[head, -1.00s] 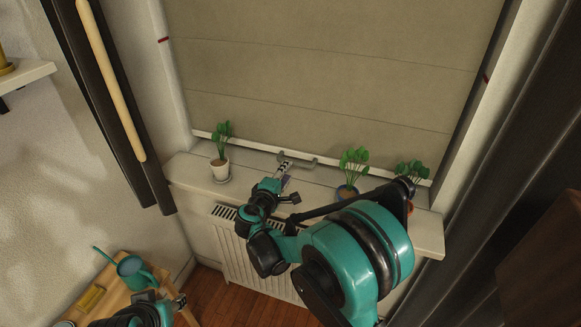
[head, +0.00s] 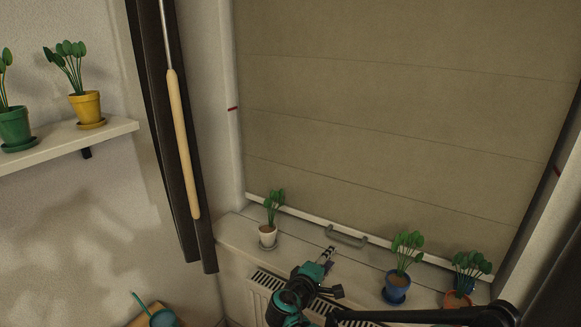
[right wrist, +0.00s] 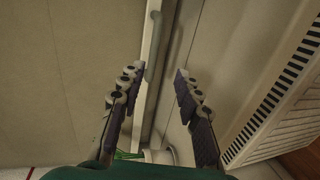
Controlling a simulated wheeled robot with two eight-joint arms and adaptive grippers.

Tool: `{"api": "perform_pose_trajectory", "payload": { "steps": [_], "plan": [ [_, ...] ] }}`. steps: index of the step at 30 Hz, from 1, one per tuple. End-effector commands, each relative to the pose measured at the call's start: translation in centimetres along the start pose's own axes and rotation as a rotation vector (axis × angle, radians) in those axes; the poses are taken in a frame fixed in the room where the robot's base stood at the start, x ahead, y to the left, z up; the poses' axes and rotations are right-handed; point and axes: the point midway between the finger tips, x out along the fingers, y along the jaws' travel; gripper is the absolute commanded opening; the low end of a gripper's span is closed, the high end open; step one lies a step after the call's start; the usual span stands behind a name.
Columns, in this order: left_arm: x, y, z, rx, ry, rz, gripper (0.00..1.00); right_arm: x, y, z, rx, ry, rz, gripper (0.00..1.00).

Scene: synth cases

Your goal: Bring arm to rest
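My right arm reaches up from the bottom of the head view over the window sill. Its gripper (head: 327,255) is just left of and below the grey handle (head: 346,237) on the blind's bottom bar. In the right wrist view the two dark fingers stand apart, so the gripper (right wrist: 156,76) is open and empty. The handle (right wrist: 154,40) and white bottom bar show past and between the fingertips, with no grip on them. The beige blind (head: 390,120) is down, its bottom bar at the sill. My left gripper is not in view.
On the sill (head: 238,229) stand a plant in a white pot (head: 268,237), one in a blue pot (head: 397,290) and one in an orange pot (head: 458,299). A radiator (head: 255,298) is below. A shelf (head: 60,143) with potted plants is at the left.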

Motion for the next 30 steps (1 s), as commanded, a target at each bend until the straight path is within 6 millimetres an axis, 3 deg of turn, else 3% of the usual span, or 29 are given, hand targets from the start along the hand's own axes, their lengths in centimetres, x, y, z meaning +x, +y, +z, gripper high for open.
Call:
{"api": "perform_pose_trajectory", "payload": {
  "steps": [4, 8, 15, 22, 26, 30],
  "plan": [
    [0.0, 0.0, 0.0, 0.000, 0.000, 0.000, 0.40, -1.0, 0.1, 4.7, 0.132, -0.031, -0.145, 0.34],
    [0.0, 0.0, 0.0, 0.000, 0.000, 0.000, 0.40, -3.4, -0.8, 9.3, 0.306, -0.062, -0.313, 0.34],
    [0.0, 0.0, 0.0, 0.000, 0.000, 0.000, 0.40, -10.1, -3.9, 15.7, 0.659, -0.112, -0.597, 0.34],
    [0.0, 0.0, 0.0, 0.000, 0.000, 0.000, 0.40, -16.3, -6.9, 18.0, 0.965, -0.138, -0.797, 0.34],
    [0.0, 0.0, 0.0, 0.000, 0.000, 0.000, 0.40, -18.1, -7.8, 18.2, 1.062, -0.142, -0.855, 0.34],
    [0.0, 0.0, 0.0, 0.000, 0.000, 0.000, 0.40, -18.8, -8.0, 18.2, 1.098, -0.142, -0.876, 0.34]
  ]
}}
